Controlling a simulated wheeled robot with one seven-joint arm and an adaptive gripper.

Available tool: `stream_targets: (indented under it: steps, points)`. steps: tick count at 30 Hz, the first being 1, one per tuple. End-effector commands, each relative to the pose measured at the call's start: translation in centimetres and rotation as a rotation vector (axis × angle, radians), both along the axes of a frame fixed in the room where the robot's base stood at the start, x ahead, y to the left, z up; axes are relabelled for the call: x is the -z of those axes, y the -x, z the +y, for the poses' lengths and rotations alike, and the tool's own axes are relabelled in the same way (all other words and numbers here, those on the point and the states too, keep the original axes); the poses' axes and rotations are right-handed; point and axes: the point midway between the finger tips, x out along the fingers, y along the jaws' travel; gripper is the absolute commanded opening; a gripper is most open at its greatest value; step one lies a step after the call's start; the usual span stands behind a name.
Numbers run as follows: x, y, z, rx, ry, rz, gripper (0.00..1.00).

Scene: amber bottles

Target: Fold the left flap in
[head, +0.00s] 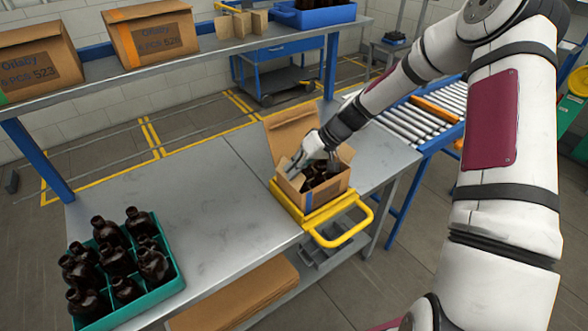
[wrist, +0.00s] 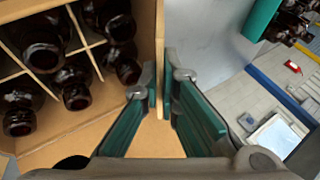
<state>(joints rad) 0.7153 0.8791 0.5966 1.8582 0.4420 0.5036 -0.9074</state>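The open cardboard box (head: 318,200) stands at the bench's right part and holds several dark amber bottles (head: 318,176). Its large back flap (head: 290,136) stands up. My gripper (head: 302,166) is at the box's left side, pointing down, and hides much of the left flap in the head view. In the wrist view the left flap (wrist: 159,45) shows nearly edge-on as a strip of cardboard. My two green-padded fingertips (wrist: 161,92) lie close on either side of it, with no clear gap. The bottles (wrist: 75,85) stand between cardboard dividers on the inner side of the flap.
The box sits in a yellow handled holder (head: 335,228). A teal crate of amber bottles (head: 165,290) stands at the bench's front left. The steel bench (head: 215,200) is bare between them. A shelf (head: 180,60) with closed boxes runs behind; a roller conveyor (head: 415,118) is at right.

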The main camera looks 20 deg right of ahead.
Motion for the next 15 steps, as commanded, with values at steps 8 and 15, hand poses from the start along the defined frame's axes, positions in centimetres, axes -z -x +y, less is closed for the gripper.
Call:
stream_targets:
  steps: [8,15]
  points:
    - [0.57,-0.29,-0.67,0.005,-0.136,0.043,0.00]
    - [1.08,-0.57,-1.18,0.005,-0.294,0.093,0.00]
